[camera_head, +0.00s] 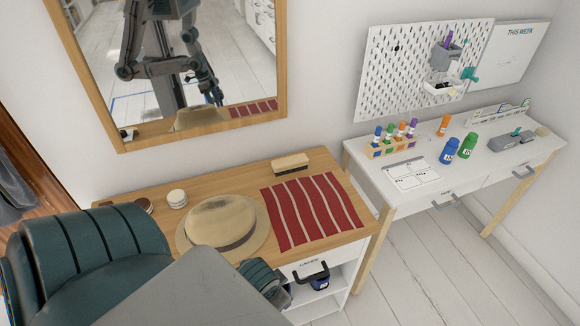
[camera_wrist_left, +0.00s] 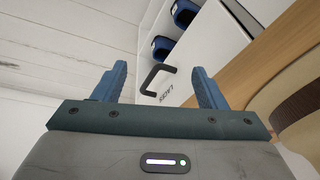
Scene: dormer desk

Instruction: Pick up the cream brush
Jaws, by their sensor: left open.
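The cream brush (camera_head: 291,164) lies on the wooden cabinet top, near its back edge, behind the red striped cloth. It is a small oblong block with a pale top and a darker side. My left gripper (camera_wrist_left: 162,88) is open and empty in the left wrist view, its two blue fingers apart in front of the cabinet's white drawer front. In the head view the dark wrist end (camera_head: 268,280) shows at the cabinet's front, below the hat, well short of the brush. The brush is not in the left wrist view. My right gripper is not in view.
A straw hat (camera_head: 222,224) and a red striped cloth (camera_head: 311,211) lie on the cabinet top (camera_head: 160,195). Small round tins (camera_head: 177,198) stand at left. A black drawer handle (camera_head: 312,272) juts from the front. A white desk (camera_head: 440,190) with bottles is at right.

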